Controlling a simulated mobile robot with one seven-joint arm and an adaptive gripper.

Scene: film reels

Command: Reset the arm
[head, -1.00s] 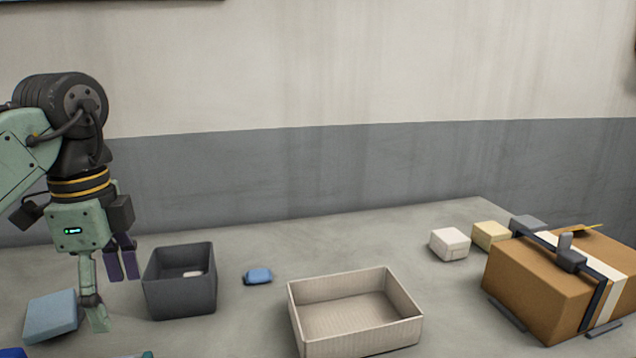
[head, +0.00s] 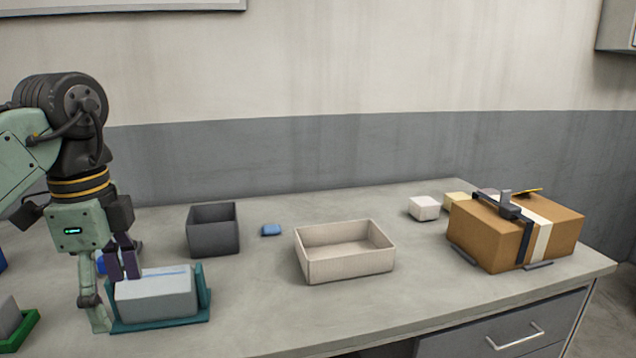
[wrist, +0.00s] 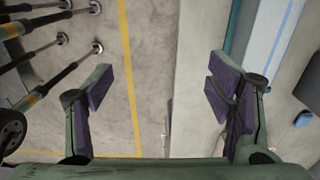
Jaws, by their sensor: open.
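My gripper (head: 112,290) hangs at the left of the head view, pointing down, in front of the desk's edge. It overlaps the left part of a grey box in a teal holder in that view. In the wrist view my gripper (wrist: 163,88) has its purple-padded fingers wide apart, with nothing between them. Beneath it are the floor with a yellow line and the desk's edge.
The grey desk (head: 420,300) holds a grey box (head: 160,296) in a teal holder (head: 205,300), a dark bin (head: 215,238), a blue piece (head: 271,230), a beige tray (head: 350,268), a white block (head: 424,208) and a strapped brown carton (head: 490,230). Its front middle is clear.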

